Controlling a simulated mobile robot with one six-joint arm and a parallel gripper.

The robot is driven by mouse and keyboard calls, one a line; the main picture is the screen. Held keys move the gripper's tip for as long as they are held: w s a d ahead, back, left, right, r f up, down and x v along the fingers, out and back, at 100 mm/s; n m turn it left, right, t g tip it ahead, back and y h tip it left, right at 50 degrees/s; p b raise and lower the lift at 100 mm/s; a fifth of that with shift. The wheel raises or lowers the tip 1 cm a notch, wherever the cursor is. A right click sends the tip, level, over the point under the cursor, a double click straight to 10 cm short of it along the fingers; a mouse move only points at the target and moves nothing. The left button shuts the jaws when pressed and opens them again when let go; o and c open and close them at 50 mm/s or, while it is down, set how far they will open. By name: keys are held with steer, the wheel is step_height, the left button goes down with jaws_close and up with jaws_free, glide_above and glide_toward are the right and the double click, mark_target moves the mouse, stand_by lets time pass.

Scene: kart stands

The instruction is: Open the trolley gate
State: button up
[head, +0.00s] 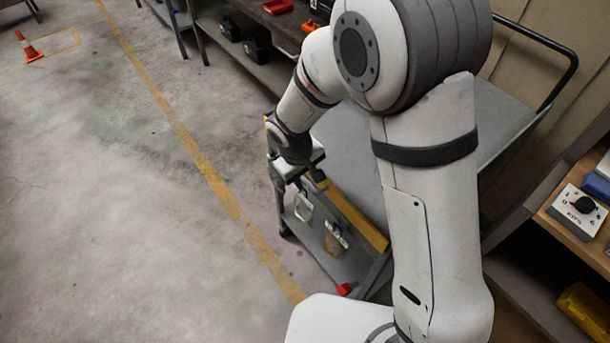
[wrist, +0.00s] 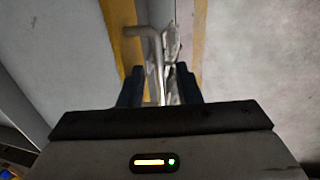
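The grey trolley (head: 502,121) stands beside my arm, with a black push handle (head: 545,40). A yellow bar (head: 350,215) runs along its near side; I cannot tell whether it is part of the gate. My gripper (head: 308,182) is at the trolley's left end, pointing down, partly hidden by its own body. In the wrist view, the gripper fingers (wrist: 159,88) are apart. A bent metal rod (wrist: 156,55) runs down between them, with a crumpled-looking pale piece beside it. Contact with the fingers cannot be told.
A lower grey shelf (head: 318,242) holds pale tag-like items. A red piece (head: 345,289) is at its near end. A bench with a switch box (head: 577,211) stands at the right. The floor (head: 110,200) at the left is clear, apart from an orange cone (head: 28,47) far off.

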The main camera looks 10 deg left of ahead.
steer(key=shift+c, duration=0.4)
jaws_close()
steer(key=shift+f+b, duration=0.15)
steer(key=shift+b, duration=0.3)
step_height(320, 180, down, 10)
steer(key=s+a+t+h+b, duration=0.2)
steer(key=t+h+b, duration=0.9)
steer(key=b, duration=1.9)
steer(key=shift+s+f+t, duration=0.2)
steer(key=shift+t, duration=1)
steer(key=shift+h, duration=0.3)
